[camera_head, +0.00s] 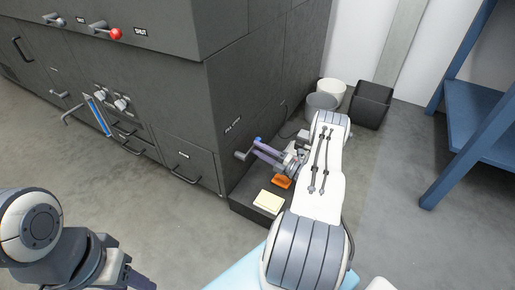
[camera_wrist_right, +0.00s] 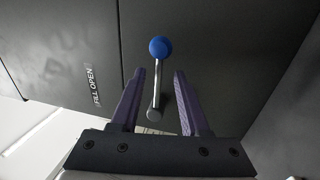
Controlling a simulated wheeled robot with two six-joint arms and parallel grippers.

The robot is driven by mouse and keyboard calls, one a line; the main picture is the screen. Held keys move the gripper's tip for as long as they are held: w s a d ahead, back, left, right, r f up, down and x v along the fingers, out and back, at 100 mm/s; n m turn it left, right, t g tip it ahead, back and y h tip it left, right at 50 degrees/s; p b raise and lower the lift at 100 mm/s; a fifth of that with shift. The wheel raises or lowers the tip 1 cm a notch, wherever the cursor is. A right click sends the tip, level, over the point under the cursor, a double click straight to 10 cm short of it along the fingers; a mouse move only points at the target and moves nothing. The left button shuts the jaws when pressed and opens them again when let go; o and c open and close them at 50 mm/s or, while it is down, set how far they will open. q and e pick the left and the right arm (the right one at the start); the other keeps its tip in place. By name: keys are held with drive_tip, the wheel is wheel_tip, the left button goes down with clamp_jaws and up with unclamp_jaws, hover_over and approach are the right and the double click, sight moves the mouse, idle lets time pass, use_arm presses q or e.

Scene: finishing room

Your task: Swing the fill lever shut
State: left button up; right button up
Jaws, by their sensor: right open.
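The fill lever shows in the right wrist view as a metal rod with a blue ball knob (camera_wrist_right: 159,47) above a grey round pivot (camera_wrist_right: 153,114). It is on the side of the dark cabinet, beside a label reading FILL OPEN (camera_wrist_right: 92,86). In the head view the blue knob (camera_head: 258,139) is partly hidden by my right gripper (camera_head: 256,149). This gripper is open, with its purple fingers on either side of the rod and visible gaps on both sides. My left gripper (camera_head: 138,281) is low at the left, partly cut off by the frame, with its jaws unclear.
The dark cabinet (camera_head: 130,65) fills the left, with a red knob (camera_head: 115,34) and several handles. A low dark platform (camera_head: 243,205) holds a cream block (camera_head: 269,201) and an orange item (camera_head: 281,182). Bins (camera_head: 372,104) and a blue rack (camera_head: 480,135) stand right.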

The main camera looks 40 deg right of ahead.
drive_tip(key=p+v, duration=0.2)
drive_tip(key=v, duration=0.7)
drive_tip(key=shift+s, duration=0.2)
drive_tip(key=shift+f, duration=0.1)
